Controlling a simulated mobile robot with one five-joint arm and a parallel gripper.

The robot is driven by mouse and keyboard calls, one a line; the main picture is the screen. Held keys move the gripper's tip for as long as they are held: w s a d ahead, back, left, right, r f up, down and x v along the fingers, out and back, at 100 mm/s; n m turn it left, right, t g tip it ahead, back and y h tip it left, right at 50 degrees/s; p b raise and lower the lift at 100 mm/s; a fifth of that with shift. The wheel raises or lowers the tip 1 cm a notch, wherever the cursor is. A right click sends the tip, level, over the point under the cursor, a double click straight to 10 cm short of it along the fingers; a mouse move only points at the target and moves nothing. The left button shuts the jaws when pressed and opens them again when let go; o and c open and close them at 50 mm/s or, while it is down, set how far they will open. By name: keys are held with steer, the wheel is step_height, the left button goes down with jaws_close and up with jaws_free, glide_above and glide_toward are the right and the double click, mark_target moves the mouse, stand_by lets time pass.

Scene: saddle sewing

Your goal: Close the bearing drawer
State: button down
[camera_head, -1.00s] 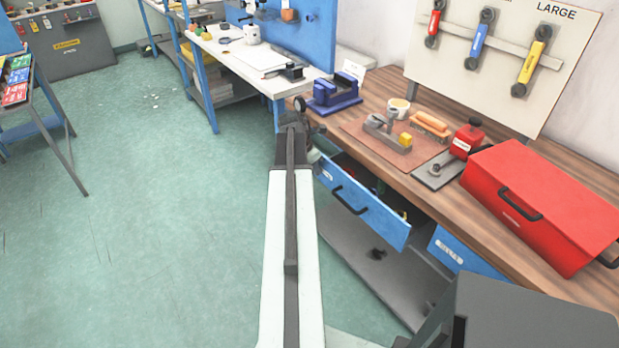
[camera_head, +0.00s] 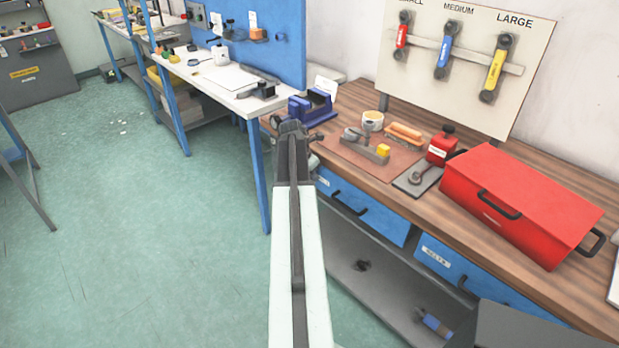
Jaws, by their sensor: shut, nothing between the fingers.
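The blue drawer (camera_head: 375,217) with a black handle sits under the left part of the wooden workbench. Its front looks flush or nearly flush with the bench, and no inside shows. Its label is mostly hidden behind my arm, so I cannot read it. My gripper (camera_head: 291,127) is at the far end of my outstretched arm, by the bench's left front corner, to the upper left of the drawer front. It is shut and empty. Its fingertips are hard to make out, and I cannot tell whether it touches the drawer.
A second blue drawer (camera_head: 470,278) looks shut to the right, above a grey lower shelf (camera_head: 375,285). On the bench stand a blue vise (camera_head: 312,108), a brown mat (camera_head: 395,168) with tools and a red toolbox (camera_head: 520,205).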

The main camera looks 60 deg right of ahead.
steer(key=shift+s+d+r, duration=0.1)
steer(key=shift+d+r, duration=0.05)
steer(key=shift+d, duration=0.25)
steer(key=w+a+r+p, duration=0.2)
steer(key=a+r+p, duration=0.6)
steer(key=r+p, duration=0.1)
steer(key=shift+w, duration=0.4)
steer(key=shift+w+a, duration=0.1)
